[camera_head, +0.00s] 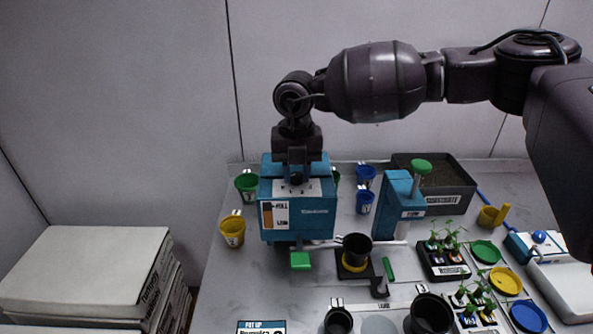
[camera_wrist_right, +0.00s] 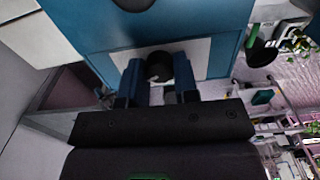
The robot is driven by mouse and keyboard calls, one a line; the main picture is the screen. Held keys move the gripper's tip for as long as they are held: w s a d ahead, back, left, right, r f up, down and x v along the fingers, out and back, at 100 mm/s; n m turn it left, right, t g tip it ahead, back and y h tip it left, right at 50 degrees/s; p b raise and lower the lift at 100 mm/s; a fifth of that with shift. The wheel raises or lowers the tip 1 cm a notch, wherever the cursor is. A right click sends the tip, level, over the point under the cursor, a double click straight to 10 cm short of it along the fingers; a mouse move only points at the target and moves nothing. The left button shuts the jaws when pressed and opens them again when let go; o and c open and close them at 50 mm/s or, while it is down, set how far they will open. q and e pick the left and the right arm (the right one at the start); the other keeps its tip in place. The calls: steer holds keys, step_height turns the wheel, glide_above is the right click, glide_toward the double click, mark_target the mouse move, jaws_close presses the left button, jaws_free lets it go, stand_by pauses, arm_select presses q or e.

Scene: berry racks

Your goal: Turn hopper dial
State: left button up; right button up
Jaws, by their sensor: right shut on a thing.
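The blue hopper (camera_head: 310,222) stands at the back of the table, with a light panel on top and a label with an orange strip on its front. Its dark dial (camera_head: 297,179) is on the light panel, mostly covered by my right gripper (camera_head: 296,174), which comes down from above. In the right wrist view the round black dial (camera_wrist_right: 159,66) lies between the two fingers of my right gripper (camera_wrist_right: 160,78), which is shut on it. The dial's pointing direction cannot be told. My left gripper is not in view.
A black pot (camera_head: 357,249) stands on a holder at the hopper's front right. A blue dispenser (camera_head: 402,205) with a green knob and a dark soil bin (camera_head: 447,197) are to the right. Coloured pots surround the hopper. White boxes (camera_head: 88,262) are stacked at left.

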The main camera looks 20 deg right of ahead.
steer(key=shift+n, duration=0.3)
steer(key=shift+f+n+b, duration=0.1)
steer(key=shift+n+b, duration=0.7)
steer(key=shift+b, duration=0.05)
steer(key=n+b, duration=0.2)
steer(key=n, duration=0.3)
steer(key=n+b, duration=0.1)
steer(key=n, duration=0.4)
steer(key=shift+b, duration=0.35)
steer(key=n+b, duration=0.1)
steer(key=n, duration=0.2)
steer(key=shift+r+n, duration=0.2)
steer(key=shift+n, duration=0.5)
steer(key=o, duration=0.9)
